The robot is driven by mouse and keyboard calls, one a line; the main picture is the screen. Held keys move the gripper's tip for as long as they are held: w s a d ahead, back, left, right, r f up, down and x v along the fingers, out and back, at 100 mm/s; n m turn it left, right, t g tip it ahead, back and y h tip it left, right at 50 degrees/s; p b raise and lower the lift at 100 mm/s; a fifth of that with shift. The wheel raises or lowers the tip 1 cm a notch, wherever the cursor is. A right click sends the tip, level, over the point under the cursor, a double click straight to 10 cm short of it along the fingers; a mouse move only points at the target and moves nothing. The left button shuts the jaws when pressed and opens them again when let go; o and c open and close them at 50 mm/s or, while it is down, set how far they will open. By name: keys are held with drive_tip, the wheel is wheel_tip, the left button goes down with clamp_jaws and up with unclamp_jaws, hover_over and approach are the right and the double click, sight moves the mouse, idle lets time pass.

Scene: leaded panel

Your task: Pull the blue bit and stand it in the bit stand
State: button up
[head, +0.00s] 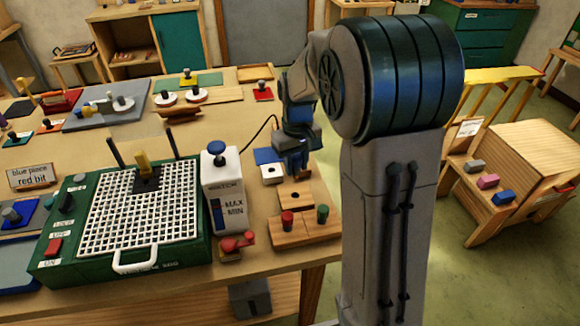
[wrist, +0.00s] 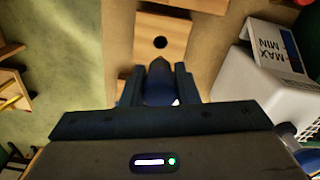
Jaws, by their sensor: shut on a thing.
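My gripper (head: 293,167) is shut on the blue bit (wrist: 160,82), which shows as a dark blue rounded shape between the two fingers in the wrist view. In the head view the fingers hide most of the bit. The wooden bit stand (head: 308,193) is just in front of and below my gripper, with an empty dark hole in its upper block. That hole also shows ahead of the bit on the stand (wrist: 178,45) in the wrist view. The bit is apart from the hole. A red bit (head: 287,220) and a green bit (head: 323,213) stand in the front block.
A white MAX/MIN box (head: 222,190) with a blue knob stands left of the stand, with a red clamp-like piece (head: 237,242) in front. A green case with a white grid (head: 140,215) lies further left.

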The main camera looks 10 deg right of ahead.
sight(296, 157)
drive_tip(key=shift+f+b, duration=2.2)
drive_tip(key=shift+f, duration=0.7)
drive_tip(key=shift+f+b, duration=1.2)
drive_tip(key=shift+f, duration=0.4)
drive_tip(key=o, duration=1)
drive_tip(key=shift+r, duration=0.1)
wheel_tip(296, 157, up, 14)
drive_tip(key=shift+f, duration=0.1)
